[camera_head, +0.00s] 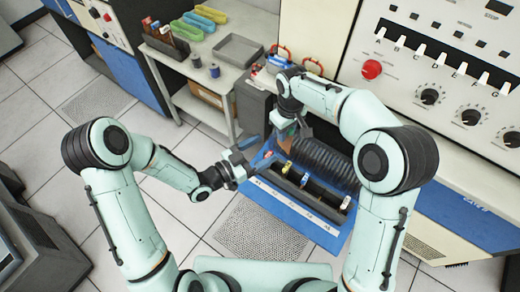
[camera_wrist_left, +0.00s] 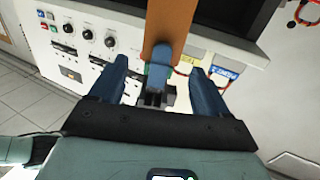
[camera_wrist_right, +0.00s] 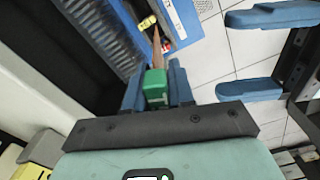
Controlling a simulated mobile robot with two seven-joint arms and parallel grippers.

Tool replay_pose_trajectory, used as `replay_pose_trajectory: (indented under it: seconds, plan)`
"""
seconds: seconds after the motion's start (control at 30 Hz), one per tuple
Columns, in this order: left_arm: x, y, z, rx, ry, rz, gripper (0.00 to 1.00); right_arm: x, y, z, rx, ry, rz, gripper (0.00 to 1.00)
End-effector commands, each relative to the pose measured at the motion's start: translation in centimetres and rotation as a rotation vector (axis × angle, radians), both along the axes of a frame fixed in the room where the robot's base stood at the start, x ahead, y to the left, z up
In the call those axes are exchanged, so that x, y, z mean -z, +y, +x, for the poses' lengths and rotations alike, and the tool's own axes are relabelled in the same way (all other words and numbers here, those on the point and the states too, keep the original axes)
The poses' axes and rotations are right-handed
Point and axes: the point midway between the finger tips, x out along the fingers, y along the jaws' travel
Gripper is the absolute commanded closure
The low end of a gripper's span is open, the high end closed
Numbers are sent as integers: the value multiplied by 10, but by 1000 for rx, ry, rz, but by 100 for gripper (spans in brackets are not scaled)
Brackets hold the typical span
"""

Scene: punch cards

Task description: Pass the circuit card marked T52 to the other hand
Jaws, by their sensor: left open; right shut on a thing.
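My right gripper (camera_head: 288,128) is shut on a circuit card with a green end block (camera_wrist_right: 155,88) and a brown board. The board (camera_wrist_left: 171,22) looms large in the left wrist view, beyond and above the fingers; no T52 marking is readable. My left gripper (camera_head: 252,153) is open and empty, close to the card's side. In the right wrist view its two blue fingers (camera_wrist_right: 240,52) are spread and point towards the card, with a visible gap between. In the left wrist view a blue-grey right finger (camera_wrist_left: 159,68) shows between the left fingers.
Below the grippers is a blue-edged card rack (camera_head: 318,225) with several coloured tabs and black ribbed hose behind. A large control panel (camera_head: 440,75) stands close on the right. A side table (camera_head: 200,70) with trays is at the back left. Open floor lies left.

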Motion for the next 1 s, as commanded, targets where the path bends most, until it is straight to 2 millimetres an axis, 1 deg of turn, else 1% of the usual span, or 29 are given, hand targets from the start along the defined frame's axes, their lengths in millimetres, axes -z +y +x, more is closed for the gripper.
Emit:
replay_pose_trajectory:
  seconds: [0.17,0.53,0.6,0.63,0.8,1.0]
  plan:
    - [-3,-14,9,10,-14,-4,23,0,0,0,0,0,0,100]
    - [-3,-70,51,8,-11,-4,23,0,1,-1,-2,1,2,100]
    - [-3,-79,57,10,-10,-4,23,0,3,-1,-5,3,3,91]
    - [-3,-82,60,9,-11,-4,23,0,4,-2,-6,3,5,100]
    - [-3,-95,68,12,-10,-4,23,0,4,-1,-7,1,6,100]
    - [-3,-98,70,13,-10,-5,23,-1,4,-1,-6,-1,6,100]
